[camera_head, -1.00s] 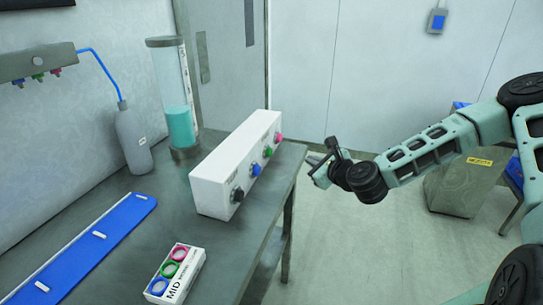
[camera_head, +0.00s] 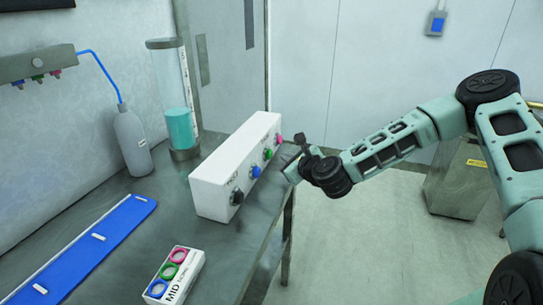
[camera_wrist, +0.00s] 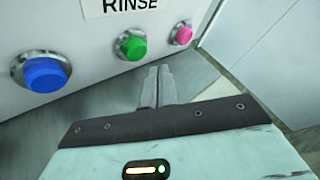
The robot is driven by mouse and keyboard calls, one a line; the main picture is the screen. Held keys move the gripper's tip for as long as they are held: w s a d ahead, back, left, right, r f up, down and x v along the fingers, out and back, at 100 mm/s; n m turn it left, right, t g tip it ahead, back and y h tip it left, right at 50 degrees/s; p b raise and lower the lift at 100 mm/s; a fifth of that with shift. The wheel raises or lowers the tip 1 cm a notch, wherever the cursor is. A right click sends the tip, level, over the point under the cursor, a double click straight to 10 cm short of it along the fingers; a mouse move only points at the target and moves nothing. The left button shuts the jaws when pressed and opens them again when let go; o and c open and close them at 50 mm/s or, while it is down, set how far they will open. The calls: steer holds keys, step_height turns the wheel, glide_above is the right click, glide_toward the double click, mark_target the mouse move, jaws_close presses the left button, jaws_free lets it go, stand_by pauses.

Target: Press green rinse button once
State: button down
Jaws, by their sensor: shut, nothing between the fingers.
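A white control box (camera_head: 235,165) stands on the grey table with a row of buttons on its front face. The green button (camera_head: 267,153) sits between the blue button (camera_head: 254,170) and the pink button (camera_head: 278,139). In the wrist view the green button (camera_wrist: 133,47) shows under the RINSE label (camera_wrist: 128,5), with the blue button (camera_wrist: 45,74) to its left and the pink button (camera_wrist: 182,35) to its right. My gripper (camera_head: 288,168) is shut and empty, in front of the box. In the wrist view its fingertips (camera_wrist: 157,72) are below and right of the green button, apparently apart from it.
A dark knob (camera_head: 237,196) is at the box's near end. A clear cylinder with teal liquid (camera_head: 181,128), a grey bottle (camera_head: 132,140), a blue strip (camera_head: 95,245) and a MID box with coloured rings (camera_head: 175,274) are on the table (camera_head: 215,250). Open floor lies right.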

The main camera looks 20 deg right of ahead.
steer(key=shift+w+a, duration=0.35)
steer(key=shift+a, duration=0.2)
steer(key=shift+w+a, duration=0.1)
steer(key=shift+a, duration=0.05)
stand_by(1.6)
steer(key=shift+w+a, duration=0.15)
steer(key=shift+w+a, duration=0.3)
steer(key=shift+a, duration=0.15)
stand_by(0.9)
steer(key=shift+d, duration=0.1)
steer(key=shift+s+d, duration=0.55)
steer(key=shift+d, duration=0.1)
steer(key=s+d, duration=0.1)
steer(key=d, duration=0.1)
steer(key=s+d, duration=0.2)
stand_by(0.6)
